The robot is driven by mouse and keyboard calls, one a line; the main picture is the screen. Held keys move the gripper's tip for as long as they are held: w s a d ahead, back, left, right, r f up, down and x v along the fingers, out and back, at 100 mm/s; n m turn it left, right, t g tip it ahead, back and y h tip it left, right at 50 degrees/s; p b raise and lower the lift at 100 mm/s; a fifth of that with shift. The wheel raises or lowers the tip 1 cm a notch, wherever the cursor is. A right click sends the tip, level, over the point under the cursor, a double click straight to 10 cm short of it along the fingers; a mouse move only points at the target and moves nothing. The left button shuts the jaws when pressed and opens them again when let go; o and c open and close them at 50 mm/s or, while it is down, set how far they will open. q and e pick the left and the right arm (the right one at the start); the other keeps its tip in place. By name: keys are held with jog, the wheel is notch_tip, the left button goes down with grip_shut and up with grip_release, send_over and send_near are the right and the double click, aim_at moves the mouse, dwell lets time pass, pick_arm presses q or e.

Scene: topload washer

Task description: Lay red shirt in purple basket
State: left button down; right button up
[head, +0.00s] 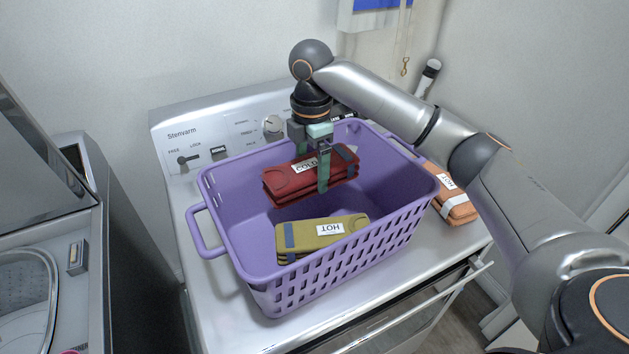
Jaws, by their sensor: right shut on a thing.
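The folded red shirt (285,184) carries a white label and is held in my right gripper (323,173), whose fingers are shut on it. The shirt is over the purple basket (232,212), within its rim as seen from above; I cannot tell whether it touches the basket floor. The basket stands on top of the white machine marked Stenvarm. My left gripper is not in view.
A folded yellow shirt (300,238) with a HOT label lies in the front of the basket. A folded orange garment (452,200) lies on the machine top (225,310) right of the basket. A machine with a round opening (25,285) is at the left.

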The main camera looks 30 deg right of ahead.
aim_at(315, 160)
jog(key=shift+w+d+f, duration=0.1)
jog(key=shift+d+f, duration=0.05)
jog(key=shift+f, duration=0.05)
jog(key=shift+w+d+f+p, duration=0.1)
jog(key=shift+d+f+p, duration=0.05)
jog(key=shift+f, duration=0.8)
jog(key=shift+w+d+f+p, duration=0.1)
jog(key=shift+f+p, duration=0.05)
jog(key=shift+f, duration=0.8)
jog(key=shift+f, duration=0.15)
jog(key=o, duration=1.5)
jog(key=shift+c, duration=0.2)
notch_tip(315, 160, up, 12)
jog(key=shift+r, duration=0.15)
jog(key=shift+s, duration=0.1)
